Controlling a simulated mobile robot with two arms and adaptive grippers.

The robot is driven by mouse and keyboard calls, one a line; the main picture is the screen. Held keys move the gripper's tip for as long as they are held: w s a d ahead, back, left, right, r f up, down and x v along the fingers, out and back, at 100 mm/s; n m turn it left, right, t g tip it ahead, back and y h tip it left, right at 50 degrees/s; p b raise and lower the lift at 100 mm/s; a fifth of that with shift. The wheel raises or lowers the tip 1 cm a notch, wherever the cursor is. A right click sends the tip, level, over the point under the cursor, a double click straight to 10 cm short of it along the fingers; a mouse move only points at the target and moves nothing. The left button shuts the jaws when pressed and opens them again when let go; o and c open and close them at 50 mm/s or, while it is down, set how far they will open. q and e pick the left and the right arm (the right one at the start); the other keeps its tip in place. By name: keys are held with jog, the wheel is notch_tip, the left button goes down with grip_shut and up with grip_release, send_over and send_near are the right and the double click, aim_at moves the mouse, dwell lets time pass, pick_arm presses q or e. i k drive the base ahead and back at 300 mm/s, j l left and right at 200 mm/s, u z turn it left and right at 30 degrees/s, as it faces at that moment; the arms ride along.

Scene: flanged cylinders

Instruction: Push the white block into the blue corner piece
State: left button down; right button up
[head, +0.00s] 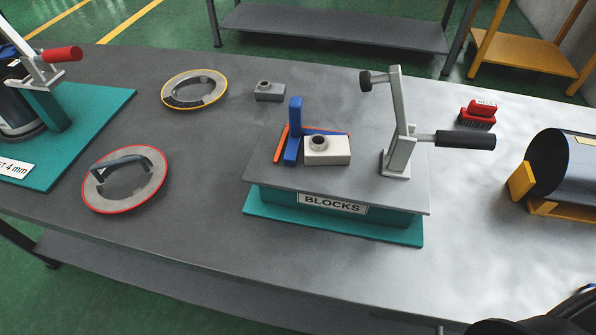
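The white block (327,155) has a dark-rimmed round boss on top and sits on the grey plate of a raised stand. The blue corner piece (293,142) stands at its left, with a tall upright and a low blue bar running behind the block. The block is close to the upright; I cannot tell whether they touch. Orange strips show beside the blue piece. My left gripper is not in view. Dark parts, probably of my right arm, show at the bottom right corner; no fingertips can be made out there.
A toggle clamp (398,150) with a black handle stands right of the block, its arm raised. The stand (262,200) bears a BLOCKS label. A small grey block (270,91), a red brush (478,113) and two flanged rings (150,193) lie around.

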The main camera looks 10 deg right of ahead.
aim_at(318, 149)
jog(key=k+j+u, duration=0.1)
jog(key=k+j, duration=0.2)
jog(key=j, duration=0.15)
jog(key=k+j+u, duration=0.1)
jog(key=k+j, duration=0.2)
jog(key=j, duration=0.15)
